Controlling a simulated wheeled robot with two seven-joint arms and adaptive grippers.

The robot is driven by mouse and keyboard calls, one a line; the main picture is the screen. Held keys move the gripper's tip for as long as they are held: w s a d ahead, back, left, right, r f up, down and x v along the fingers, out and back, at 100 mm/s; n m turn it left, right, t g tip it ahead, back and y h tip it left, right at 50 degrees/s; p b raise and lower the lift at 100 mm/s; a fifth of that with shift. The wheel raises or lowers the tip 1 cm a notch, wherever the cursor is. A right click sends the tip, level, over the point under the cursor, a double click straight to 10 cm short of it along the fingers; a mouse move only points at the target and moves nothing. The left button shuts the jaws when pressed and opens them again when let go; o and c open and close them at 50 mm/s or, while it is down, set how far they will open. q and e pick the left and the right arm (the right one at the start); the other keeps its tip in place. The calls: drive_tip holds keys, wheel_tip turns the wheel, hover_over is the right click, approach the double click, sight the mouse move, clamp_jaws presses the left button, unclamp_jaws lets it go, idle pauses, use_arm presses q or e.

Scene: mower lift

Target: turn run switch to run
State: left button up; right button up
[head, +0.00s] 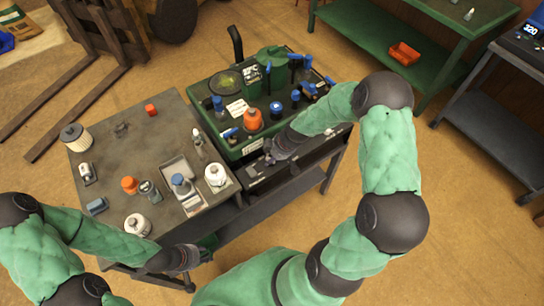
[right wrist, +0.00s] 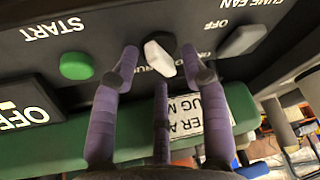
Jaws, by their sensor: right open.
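A dark control panel (right wrist: 210,15) fills the top of the right wrist view, its lettering upside down. A white knob (right wrist: 160,57) on a round dark base sits on it; its label is mostly hidden, so I cannot tell whether it is the run switch. My right gripper (head: 271,155) is at the green machine's (head: 205,95) front panel. In the right wrist view its purple fingers are spread, with the tips on either side of the white knob; contact is unclear. My left gripper (head: 192,257) is below the bench's front edge, its fingers too small to read.
A green START button (right wrist: 76,66), a grey switch (right wrist: 245,40) by "FUME FAN" and a dark OFF plate (right wrist: 20,103) flank the white knob. Bottles and parts crowd the grey bench (head: 130,155). A green shelf (head: 345,30) stands at the back right.

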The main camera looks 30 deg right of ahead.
clamp_jaws()
